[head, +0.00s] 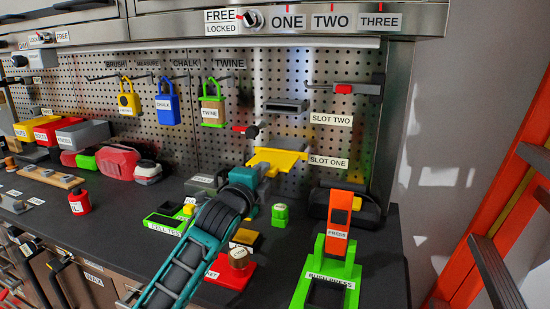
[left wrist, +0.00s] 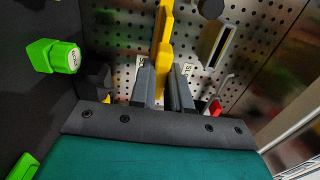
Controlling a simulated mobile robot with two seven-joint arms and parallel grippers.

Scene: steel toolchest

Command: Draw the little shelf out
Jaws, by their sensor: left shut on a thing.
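A flat yellow plate, which looks like the little shelf (head: 280,157), juts from the pegboard beside the SLOT ONE label (head: 328,162). My left gripper (head: 262,169) is at its near edge. In the left wrist view my left gripper's (left wrist: 164,82) dark fingers are shut on the yellow shelf (left wrist: 165,40), which stands edge-on between them. How far the shelf is out of its slot I cannot tell. My right gripper is not in view.
A dark grey slot piece (head: 287,106) sits above, near the SLOT TWO label (head: 331,120). A green and orange press (head: 337,245) stands at right on the bench. A small green block (head: 280,215) and a red base with a knob (head: 238,262) stand near my left arm.

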